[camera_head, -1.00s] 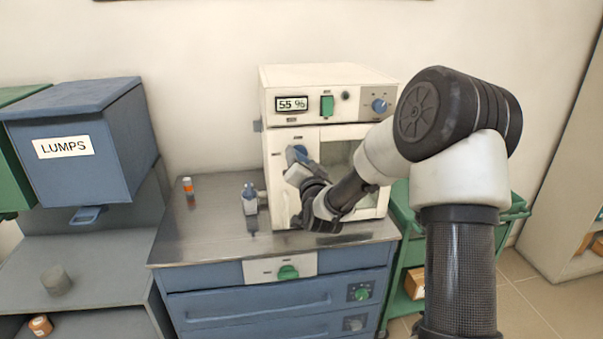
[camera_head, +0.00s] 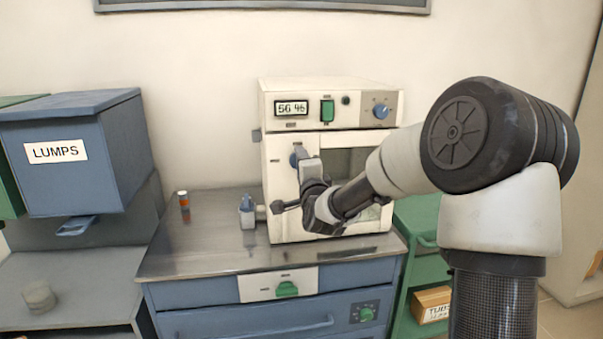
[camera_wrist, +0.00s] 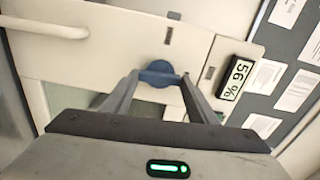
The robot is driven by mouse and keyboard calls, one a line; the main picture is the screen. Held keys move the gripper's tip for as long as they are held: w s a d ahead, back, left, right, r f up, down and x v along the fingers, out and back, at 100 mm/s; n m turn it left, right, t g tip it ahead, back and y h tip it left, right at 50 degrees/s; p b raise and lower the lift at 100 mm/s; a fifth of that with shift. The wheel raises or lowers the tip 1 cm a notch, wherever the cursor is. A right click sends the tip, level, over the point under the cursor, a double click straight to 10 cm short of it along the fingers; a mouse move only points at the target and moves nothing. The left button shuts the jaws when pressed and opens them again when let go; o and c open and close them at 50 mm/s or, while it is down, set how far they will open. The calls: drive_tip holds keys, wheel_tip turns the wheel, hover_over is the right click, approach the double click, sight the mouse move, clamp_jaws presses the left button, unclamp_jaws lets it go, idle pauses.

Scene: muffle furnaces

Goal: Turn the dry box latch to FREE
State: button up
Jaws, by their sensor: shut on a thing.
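The dry box (camera_head: 282,222) is a white cabinet with a windowed door, standing on the metal bench top. Its latch is a round blue knob (camera_head: 294,160) at the door's upper left. The knob also shows in the wrist view (camera_wrist: 158,88), with its grip bar between my fingertips. My gripper (camera_head: 303,152) is shut on the latch, a finger on each side in the wrist view (camera_wrist: 160,76). Small dark labels (camera_wrist: 168,35) lie around the knob, too small to read. The door looks shut.
A green switch (camera_head: 327,110) and blue dial (camera_head: 381,111) are above the door. A blue LUMPS bin (camera_head: 75,170) is further left.

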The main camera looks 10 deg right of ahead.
drive_tip(key=shift+m, duration=0.5)
drive_tip(key=o, duration=1)
drive_tip(key=shift+o, duration=0.2)
drive_tip(key=s+p, duration=0.1)
drive_tip(key=s, duration=1.6)
drive_tip(key=shift+s, duration=0.2)
